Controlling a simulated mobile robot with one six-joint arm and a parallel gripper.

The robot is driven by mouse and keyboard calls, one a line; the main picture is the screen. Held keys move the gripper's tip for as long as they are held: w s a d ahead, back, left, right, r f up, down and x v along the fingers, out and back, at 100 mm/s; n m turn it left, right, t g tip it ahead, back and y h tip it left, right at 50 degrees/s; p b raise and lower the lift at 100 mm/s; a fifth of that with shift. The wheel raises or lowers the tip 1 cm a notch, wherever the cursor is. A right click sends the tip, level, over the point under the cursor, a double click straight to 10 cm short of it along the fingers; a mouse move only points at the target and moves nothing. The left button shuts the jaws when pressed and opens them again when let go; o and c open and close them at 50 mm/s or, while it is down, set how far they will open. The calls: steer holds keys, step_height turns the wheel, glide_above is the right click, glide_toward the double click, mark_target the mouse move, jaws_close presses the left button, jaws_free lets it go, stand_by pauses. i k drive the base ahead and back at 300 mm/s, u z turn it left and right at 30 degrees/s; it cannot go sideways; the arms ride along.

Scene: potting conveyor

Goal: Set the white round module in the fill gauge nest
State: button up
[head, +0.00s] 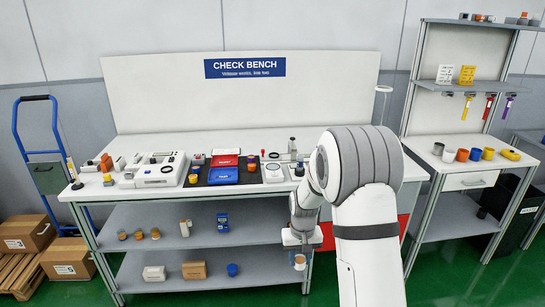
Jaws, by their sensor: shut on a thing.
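My gripper (298,246) points down in front of the bench, at the height of its lower shelves. It is shut on a small round whitish piece with a tan part (299,262), which looks like the white round module. The fingers and the arm partly hide it. Which fixture is the fill gauge nest is too small to tell. A white plate with a round ring (273,173) lies on the bench top right of the middle. A larger white device with a round opening (160,171) stands at the left of the bench top.
A red case (224,161) and a blue case (222,176) lie on a dark mat mid-bench. The bench shelves (185,240) hold small cylinders and boxes. A side table (470,178) with coloured cups stands right. My arm hides the bench's right end.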

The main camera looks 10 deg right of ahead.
mark_target(274, 156)
steer(key=i, duration=0.9)
